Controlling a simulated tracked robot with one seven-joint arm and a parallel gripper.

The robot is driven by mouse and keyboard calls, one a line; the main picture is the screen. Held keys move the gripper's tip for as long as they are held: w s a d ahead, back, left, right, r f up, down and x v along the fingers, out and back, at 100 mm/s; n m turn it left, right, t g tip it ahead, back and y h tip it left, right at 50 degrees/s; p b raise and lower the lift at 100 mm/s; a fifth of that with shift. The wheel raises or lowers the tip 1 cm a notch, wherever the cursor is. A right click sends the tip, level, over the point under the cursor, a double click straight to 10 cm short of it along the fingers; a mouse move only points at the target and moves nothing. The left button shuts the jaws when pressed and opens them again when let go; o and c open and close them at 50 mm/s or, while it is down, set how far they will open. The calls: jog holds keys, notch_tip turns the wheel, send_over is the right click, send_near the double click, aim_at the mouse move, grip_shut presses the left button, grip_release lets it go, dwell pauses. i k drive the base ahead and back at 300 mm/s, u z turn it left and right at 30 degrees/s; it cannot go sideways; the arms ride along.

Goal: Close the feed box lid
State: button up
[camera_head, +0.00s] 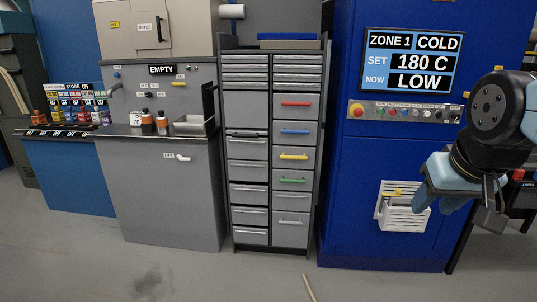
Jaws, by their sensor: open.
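A small grey open-topped box (194,126) sits at the right end of the counter below the sign reading EMPTY. A dark upright panel (208,103) stands at its right side and looks like its raised lid. No label names the feed box, so I cannot be sure this is it. My gripper (441,203) is at the far right, in front of the blue cabinet, well away from the box. It is open, its light-blue fingers point down, and I see nothing held in it.
A drawer cabinet (247,150) with coloured handles stands between the counter and the blue cabinet (345,200). Bottles (147,124) stand left of the box. A white slatted holder (405,219) is on the blue cabinet near my gripper. A thin stick (309,288) lies on the otherwise clear floor.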

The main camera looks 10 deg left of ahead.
aim_at(207, 89)
jog(key=u, duration=0.4)
jog(key=i, duration=1)
jog(key=u, duration=0.5)
jog(key=k, duration=0.8)
jog(key=u, duration=0.1)
jog(key=i, duration=0.9)
jog(key=u, duration=0.95)
